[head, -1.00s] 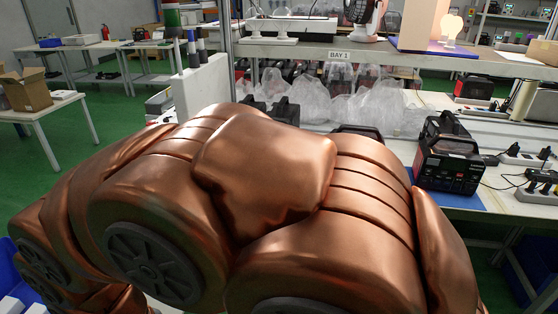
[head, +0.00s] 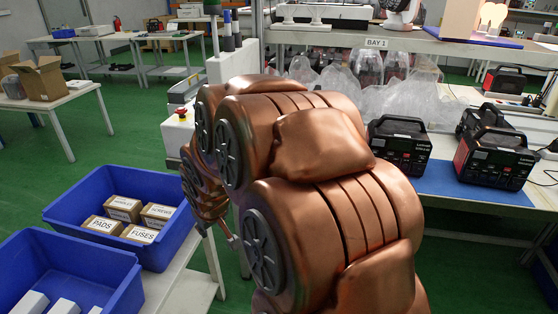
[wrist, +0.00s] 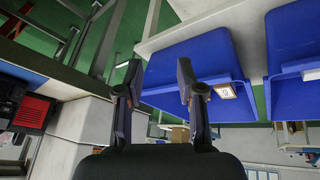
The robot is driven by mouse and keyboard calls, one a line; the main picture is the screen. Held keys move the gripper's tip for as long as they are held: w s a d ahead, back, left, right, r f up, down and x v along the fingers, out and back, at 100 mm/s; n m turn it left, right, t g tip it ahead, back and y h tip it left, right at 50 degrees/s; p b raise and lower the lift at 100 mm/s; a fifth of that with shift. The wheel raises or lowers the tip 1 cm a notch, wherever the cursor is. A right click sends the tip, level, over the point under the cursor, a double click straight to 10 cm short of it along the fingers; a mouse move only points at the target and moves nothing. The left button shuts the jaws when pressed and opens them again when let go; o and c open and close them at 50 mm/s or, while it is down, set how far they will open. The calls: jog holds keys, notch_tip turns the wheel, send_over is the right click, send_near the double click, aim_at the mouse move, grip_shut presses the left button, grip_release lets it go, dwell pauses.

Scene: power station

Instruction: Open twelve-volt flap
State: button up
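Black power stations stand on the bench in the head view: one (head: 400,146) just right of my copper arm, one (head: 495,157) at the right, and one (head: 488,120) partly behind it. Their fronts carry sockets and small displays; a twelve-volt flap cannot be made out. My gripper (wrist: 158,84) shows in the wrist view with its two dark fingers apart and nothing between them. It is near the blue bins and away from the power stations. In the head view my arm hides most of the gripper.
Two blue bins stand at the lower left, one (head: 178,250) with labelled cartons and one (head: 125,296) with white boxes. A shelf marked BAY 1 (head: 376,43) spans above the bench, with clear bags (head: 385,100) beneath. Green floor lies open at left.

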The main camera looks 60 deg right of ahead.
jog(key=w+d+f+m+t+h+b, duration=0.1)
jog(key=w+d+f+t+h+b, duration=0.15)
jog(key=d, duration=0.85)
jog(key=w+d+f+m+t+h+b, duration=0.1)
jog(key=w+d+t, duration=0.2)
jog(key=d, duration=0.7)
jog(key=s+d+r+m+t+h+b, duration=0.25)
jog(key=s+d+t+h, duration=0.35)
jog(key=d, duration=0.7)
jog(key=shift+w+d+r+g+y, duration=0.1)
jog(key=shift+w+d+g+y, duration=0.2)
jog(key=shift+w+d, duration=0.45)
jog(key=shift+w+d+f+g+y, duration=0.1)
jog(key=shift+w+d+y, duration=0.35)
jog(key=shift+w, duration=0.5)
jog(key=shift+w+d+r+g+y, duration=0.15)
jog(key=shift+w+d+y, duration=0.15)
jog(key=shift+w+d, duration=0.45)
jog(key=shift+w+a, duration=0.1)
grip_shut()
